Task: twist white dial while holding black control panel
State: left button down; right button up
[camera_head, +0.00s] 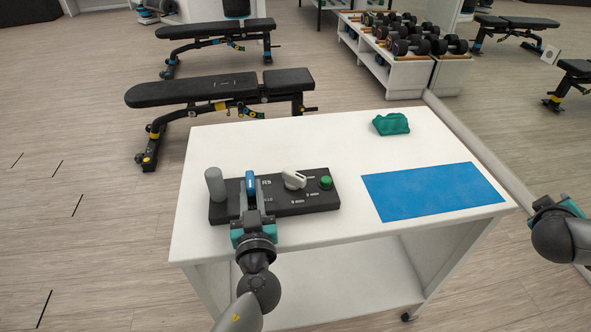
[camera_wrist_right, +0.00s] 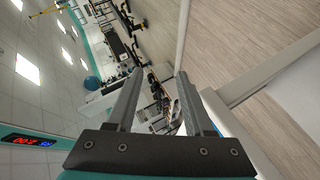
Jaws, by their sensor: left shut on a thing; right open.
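The black control panel (camera_head: 310,203) lies on the white table, left of its middle. The white dial (camera_head: 293,180) stands on the panel, right of its centre, its pointer turned slantwise. A grey cylinder (camera_head: 215,185) stands at the panel's left end, a blue lever (camera_head: 250,183) beside it and a green button (camera_head: 326,182) at the right end. My left gripper (camera_head: 252,200) is at the panel's left part, shut at the blue lever; its fingers partly hide the panel there. My right gripper (camera_wrist_right: 153,95) is open and empty, off the table's right side, far from the dial.
A blue mat (camera_head: 433,191) covers the right front of the white table (camera_head: 300,140). A crumpled green cloth-like thing (camera_head: 391,124) lies at the back right. Benches (camera_head: 220,90) and a dumbbell rack (camera_head: 400,65) stand behind. The table's back middle is clear.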

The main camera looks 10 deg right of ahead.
jog(key=shift+n+y, duration=0.3)
jog(key=shift+y, duration=0.6)
jog(key=w+a, duration=0.8)
jog(key=w+a+r, duration=0.1)
jog(key=w+a, duration=0.3)
jog(key=shift+a+r, duration=0.1)
jog(key=shift+a, duration=0.25)
jog(key=w+a+r+n+y, duration=0.1)
jog(key=w+a+r+y, duration=0.2)
jog(key=a, duration=0.5)
jog(key=w+a+r+n+y, duration=0.1)
jog(key=w+a+r+n, duration=0.15)
jog(key=w+a, duration=0.35)
jog(key=n+g+y, duration=0.3)
jog(key=g+y, duration=0.1)
jog(key=y, duration=0.5)
send_near(294, 174)
jog(key=x, duration=0.9)
jog(key=shift+w, duration=0.1)
grip_shut()
